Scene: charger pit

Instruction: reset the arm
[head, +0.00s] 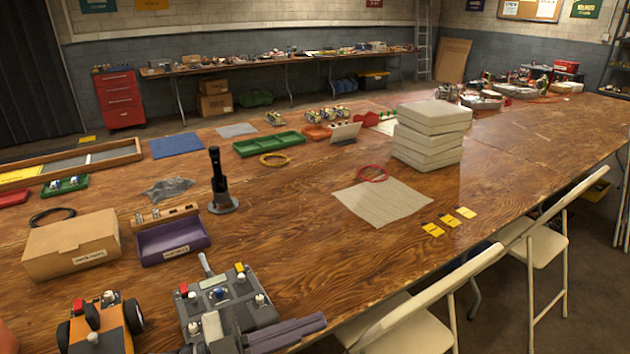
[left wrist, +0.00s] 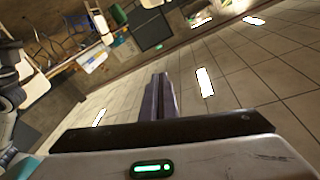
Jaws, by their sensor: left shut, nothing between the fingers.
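My left gripper (head: 318,322) shows at the bottom of the head view, in front of and partly overlapping a grey control box with knobs. Its dark purple-grey fingers lie together and point right. In the left wrist view the fingers (left wrist: 160,85) are also shut, with nothing between them. The wrist view looks at a tiled surface with bright panels, with tables and room clutter at upper left. Most of my left arm is out of the head view. My right gripper is in neither view.
The grey control box (head: 232,308) and an orange wheeled toy (head: 112,325) are close to the left gripper. A cardboard box (head: 70,246), purple bin (head: 172,239) and black cylinder on a base (head: 217,175) stand beyond. White chairs (head: 415,310) line the right edge.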

